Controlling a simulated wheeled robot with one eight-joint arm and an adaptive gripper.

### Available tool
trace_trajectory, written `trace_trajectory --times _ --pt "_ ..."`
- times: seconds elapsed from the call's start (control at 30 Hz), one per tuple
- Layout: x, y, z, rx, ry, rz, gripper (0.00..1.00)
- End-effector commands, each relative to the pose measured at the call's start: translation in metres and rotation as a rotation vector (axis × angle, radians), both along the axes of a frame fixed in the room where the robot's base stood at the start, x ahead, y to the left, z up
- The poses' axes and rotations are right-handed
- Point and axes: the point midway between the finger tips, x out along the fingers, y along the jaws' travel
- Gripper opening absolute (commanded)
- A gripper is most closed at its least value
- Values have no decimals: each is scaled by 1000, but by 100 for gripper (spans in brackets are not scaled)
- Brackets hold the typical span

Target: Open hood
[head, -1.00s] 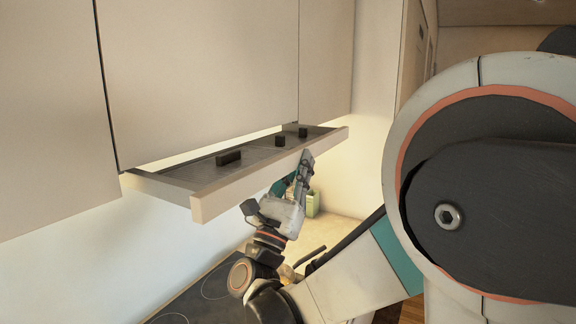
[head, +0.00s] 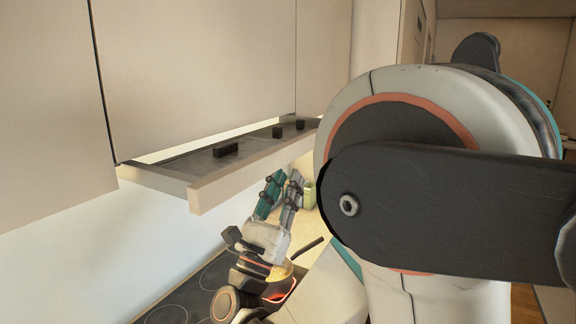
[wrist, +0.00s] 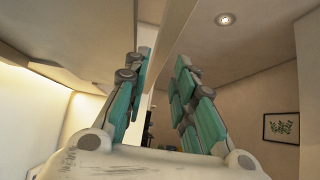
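The hood (head: 235,170) is a pale slide-out unit under the wall cabinets, pulled forward so its dark top with several black blocks shows. Its front panel (head: 210,190) runs diagonally across the head view. My gripper (head: 284,178) is open and empty, pointing up just below and in front of the panel. In the wrist view my gripper (wrist: 163,62) has its teal fingers spread, with a pale strip, seemingly the hood's front panel (wrist: 168,40), showing between them. Whether a finger touches it, I cannot tell.
A cooktop (head: 165,315) lies below, with a dark pan (head: 305,248) partly behind my wrist. Tall cabinet fronts (head: 200,70) rise above the hood. My own arm blocks the right side.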

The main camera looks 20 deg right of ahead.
Motion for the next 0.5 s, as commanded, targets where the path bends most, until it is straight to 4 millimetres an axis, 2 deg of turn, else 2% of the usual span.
trace_trajectory --times 0.2,0.5 --pt "-15 22 -26 0 -1 2 24" --pt "-23 31 -38 0 -1 -1 24"
